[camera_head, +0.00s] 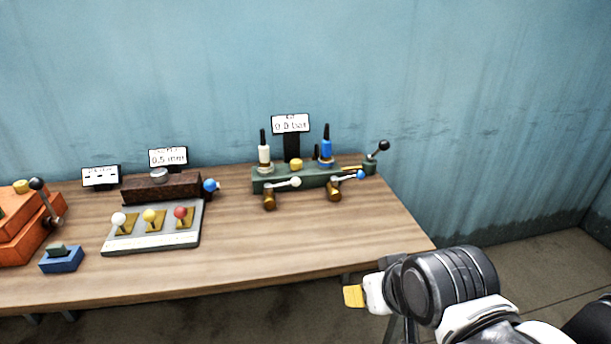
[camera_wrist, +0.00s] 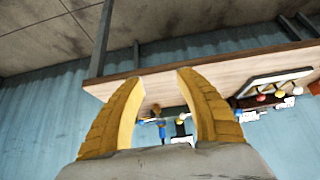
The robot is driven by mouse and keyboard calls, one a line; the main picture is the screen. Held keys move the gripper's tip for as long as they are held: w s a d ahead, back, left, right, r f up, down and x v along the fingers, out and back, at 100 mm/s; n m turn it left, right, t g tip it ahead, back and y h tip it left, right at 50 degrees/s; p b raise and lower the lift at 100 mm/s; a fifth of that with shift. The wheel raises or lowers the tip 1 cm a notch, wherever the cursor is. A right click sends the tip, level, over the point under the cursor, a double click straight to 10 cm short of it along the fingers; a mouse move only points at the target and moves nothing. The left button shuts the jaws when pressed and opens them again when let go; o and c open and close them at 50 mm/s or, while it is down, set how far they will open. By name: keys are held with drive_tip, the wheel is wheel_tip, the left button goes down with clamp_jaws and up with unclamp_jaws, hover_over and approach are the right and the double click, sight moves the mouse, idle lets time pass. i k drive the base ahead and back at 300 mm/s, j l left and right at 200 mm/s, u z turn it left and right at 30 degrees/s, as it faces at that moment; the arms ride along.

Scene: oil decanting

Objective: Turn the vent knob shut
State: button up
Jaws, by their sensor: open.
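A green valve block (camera_head: 311,183) stands at the back right of the wooden table. It carries a yellow knob (camera_head: 296,165), a white-tipped lever (camera_head: 295,182), a blue-tipped lever (camera_head: 361,175) and a black ball lever (camera_head: 384,146). I cannot tell for sure which of these is the vent knob. My gripper (camera_head: 354,296) is off the table's front right edge, apart from the block. In the wrist view its yellow fingers (camera_wrist: 162,78) are spread and empty, with small parts of the block, tiny and unclear, beyond them.
The wooden table (camera_head: 300,240) has free room at its front and right. A grey panel (camera_head: 150,245) with white, yellow and red ball levers stands left of the block. A blue block (camera_head: 62,261) and an orange unit (camera_head: 18,240) stand further left. The blue wall is behind.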

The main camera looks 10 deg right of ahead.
sight(296, 163)
drive_tip(key=i+j, duration=0.1)
drive_tip(key=i, duration=0.9)
